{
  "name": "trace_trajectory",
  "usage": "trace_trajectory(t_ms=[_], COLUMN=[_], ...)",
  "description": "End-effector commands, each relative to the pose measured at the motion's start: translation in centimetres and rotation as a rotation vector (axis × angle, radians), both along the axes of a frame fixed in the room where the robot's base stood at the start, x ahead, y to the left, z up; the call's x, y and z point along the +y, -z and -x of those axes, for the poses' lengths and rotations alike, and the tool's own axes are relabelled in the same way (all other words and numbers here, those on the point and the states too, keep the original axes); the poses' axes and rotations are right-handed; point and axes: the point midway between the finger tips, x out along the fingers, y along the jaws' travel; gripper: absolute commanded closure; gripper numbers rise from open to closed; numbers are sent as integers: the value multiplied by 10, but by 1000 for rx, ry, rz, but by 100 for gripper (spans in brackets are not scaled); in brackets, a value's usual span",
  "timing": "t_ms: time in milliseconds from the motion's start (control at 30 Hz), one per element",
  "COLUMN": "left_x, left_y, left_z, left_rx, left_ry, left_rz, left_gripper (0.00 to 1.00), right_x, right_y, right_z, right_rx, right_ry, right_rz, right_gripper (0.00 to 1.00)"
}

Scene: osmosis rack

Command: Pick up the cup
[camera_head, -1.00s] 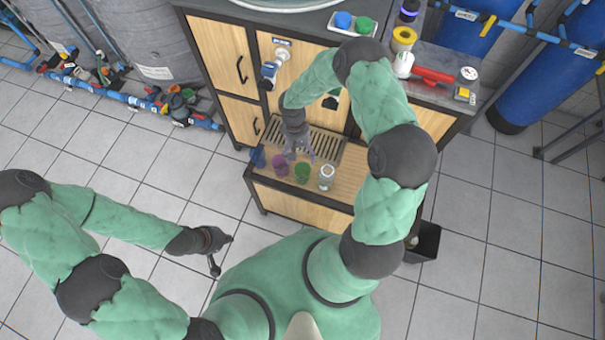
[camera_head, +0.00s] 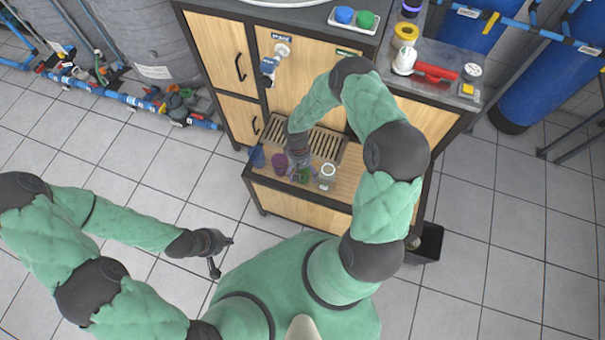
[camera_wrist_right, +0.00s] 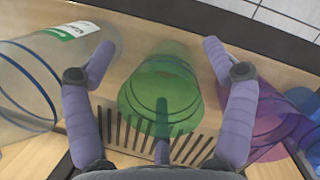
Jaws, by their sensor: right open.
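Several see-through cups stand in a row on the wooden ledge: a blue cup (camera_head: 257,157), a purple cup (camera_head: 279,164), a green cup (camera_head: 304,176) and a clear cup (camera_head: 327,173). My right gripper (camera_wrist_right: 158,48) is open, with its fingers on either side of the green cup (camera_wrist_right: 160,90) in the right wrist view. I cannot tell whether they touch it. In that view the clear cup (camera_wrist_right: 30,85) with a white-green label is to the left, and the purple cup (camera_wrist_right: 262,125) to the right. My left gripper (camera_head: 222,254) is over the floor, away from the ledge; its jaw state is unclear.
A slotted drain grate (camera_head: 330,148) lies behind the cups, with a tap (camera_head: 270,64) above on the cabinet (camera_head: 215,45). The neighbouring cups stand close to the right fingers. A black bin (camera_head: 428,243) is at the ledge's right.

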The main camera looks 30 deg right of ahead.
Motion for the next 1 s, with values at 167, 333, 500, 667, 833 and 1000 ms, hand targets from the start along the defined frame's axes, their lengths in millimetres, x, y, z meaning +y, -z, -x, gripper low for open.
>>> trace_trajectory(t_ms=[167, 333, 500, 667, 833, 1000], left_x=[0, 0, 0, 0, 0, 0], left_y=[-1, -1, -1, -1, -2, -7], left_z=[0, 0, 0, 0, 0, 0], left_rx=[0, 0, 0, 0, 0, 0], left_ry=[0, 0, 0, 0, 0, 0], left_rz=[0, 0, 0, 0, 0, 0], left_gripper=[100, 100, 100, 100, 100, 100], right_x=[0, 0, 0, 0, 0, 0], right_y=[-1, -1, -1, -1, -5, -21], right_z=[0, 0, 0, 0, 0, -1], right_rx=[-1, 0, 0, 1, 0, -1], right_ry=[0, -1, -1, -1, -1, -2], right_rz=[0, 0, 0, 0, 1, 1], right_gripper=[18, 54, 55, 55, 55, 55])
